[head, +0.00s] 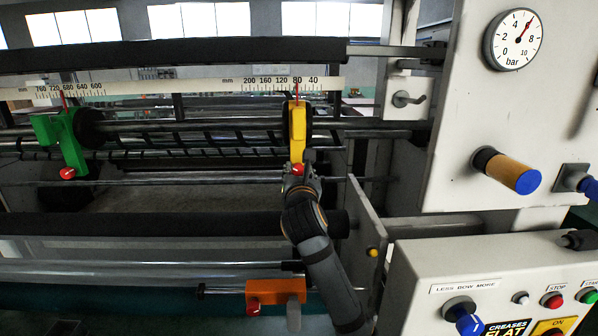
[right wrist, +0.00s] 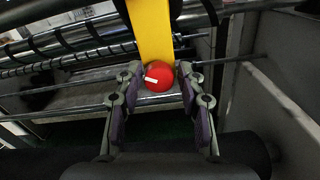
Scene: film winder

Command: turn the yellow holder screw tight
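The yellow holder (head: 298,125) hangs on the rail near the 80 mark of the scale, and its lower part also shows in the right wrist view (right wrist: 152,30). Its red screw (right wrist: 158,76) is a round knob with a short white mark, slightly tilted, at the holder's lower end. My right gripper (right wrist: 160,74) is open, with one finger on each side of the red screw and narrow gaps visible beside it. In the head view, my right gripper (head: 300,172) comes up from below and partly hides the screw. My left gripper is not in view.
A green holder (head: 68,140) with a red screw sits at the left on the same rail. An orange block (head: 272,291) is on a lower bar. A control panel (head: 490,290) and a pressure gauge (head: 513,40) are at the right. Dark rollers cross above and below the holder.

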